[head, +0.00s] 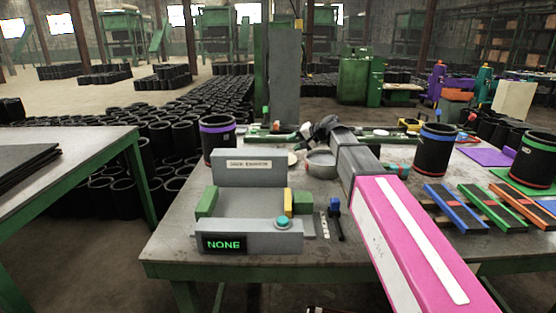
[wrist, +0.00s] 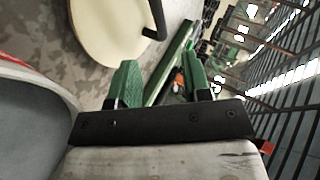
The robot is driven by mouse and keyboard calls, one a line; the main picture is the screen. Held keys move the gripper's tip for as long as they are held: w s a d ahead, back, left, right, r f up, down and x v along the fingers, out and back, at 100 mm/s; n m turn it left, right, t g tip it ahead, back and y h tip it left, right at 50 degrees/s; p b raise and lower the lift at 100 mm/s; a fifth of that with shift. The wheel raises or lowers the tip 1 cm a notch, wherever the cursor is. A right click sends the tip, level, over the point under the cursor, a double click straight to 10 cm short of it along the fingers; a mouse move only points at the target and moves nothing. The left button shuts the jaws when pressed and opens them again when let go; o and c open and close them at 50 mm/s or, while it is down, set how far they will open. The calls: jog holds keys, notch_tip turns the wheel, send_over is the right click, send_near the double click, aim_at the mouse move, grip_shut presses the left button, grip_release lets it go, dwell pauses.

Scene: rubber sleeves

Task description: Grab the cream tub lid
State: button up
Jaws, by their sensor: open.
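The cream tub lid (wrist: 108,30) shows large at the upper left of the wrist view, a flat round disc with a dark curved handle (wrist: 156,18). In the head view a small cream patch (head: 292,158) beside the grey tub (head: 320,162) looks like the same lid. My gripper (wrist: 160,66) is open, its two green fingers apart with nothing between them. The lid lies beyond the fingertips, mostly to the left, and its handle is nearly in line with the gap. In the head view my arm hides part of this area, and the fingers are hard to make out.
A grey fixture with a "NONE" display (head: 252,240) stands at the table's front. Black sleeves with a purple band (head: 217,142) and a blue band (head: 435,150) stand on the table. Coloured strips (head: 485,208) lie at right. A curved rim (wrist: 30,85) fills the wrist view's left edge.

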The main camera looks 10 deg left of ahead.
jog(key=x, duration=0.7)
jog(key=shift+s+a, duration=0.15)
jog(key=shift+a, duration=0.05)
grip_shut()
